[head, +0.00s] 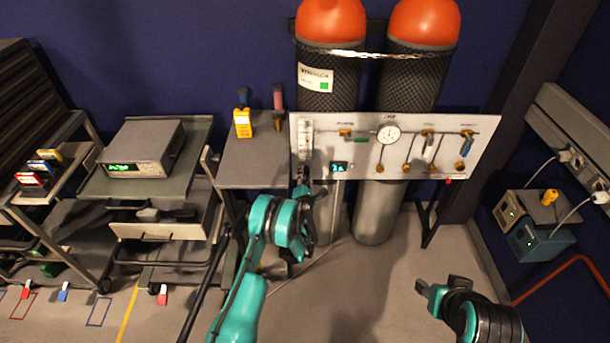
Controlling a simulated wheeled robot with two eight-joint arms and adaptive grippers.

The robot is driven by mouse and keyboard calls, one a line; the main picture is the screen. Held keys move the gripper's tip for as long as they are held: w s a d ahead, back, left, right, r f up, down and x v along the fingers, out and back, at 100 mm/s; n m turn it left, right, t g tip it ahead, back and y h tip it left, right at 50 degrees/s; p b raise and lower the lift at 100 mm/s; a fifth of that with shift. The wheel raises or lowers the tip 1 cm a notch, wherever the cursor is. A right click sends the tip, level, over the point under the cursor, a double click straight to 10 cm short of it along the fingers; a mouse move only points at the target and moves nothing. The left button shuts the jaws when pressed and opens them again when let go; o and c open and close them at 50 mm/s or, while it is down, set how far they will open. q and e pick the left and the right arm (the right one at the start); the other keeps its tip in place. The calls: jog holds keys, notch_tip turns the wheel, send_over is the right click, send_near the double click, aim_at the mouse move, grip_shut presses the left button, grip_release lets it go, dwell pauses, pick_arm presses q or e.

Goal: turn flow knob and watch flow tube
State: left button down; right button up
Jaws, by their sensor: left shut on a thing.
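The white gas panel (345,165) stands in front of two tall cylinders. The clear flow tube (305,138) is upright at the panel's left end; its float and scale are too small to read. My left gripper (302,186) is at the lower left of the panel, just below the flow tube, and is shut on the flow knob, which its fingers hide. My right gripper (424,287) hangs over the floor at the lower right, away from the panel; its finger gap is not clear.
The panel carries a round gauge (388,133), a small lit display (339,168) and several valves. Orange-topped cylinders (330,75) stand behind it. A side table (255,163) is at left, beside a cart with a meter (141,148). Floor right of the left arm is clear.

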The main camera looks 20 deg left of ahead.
pick_arm(q)
jog(key=shift+a+n, duration=0.1)
jog(key=shift+n, duration=0.5)
jog(key=c, duration=1.2)
grip_release()
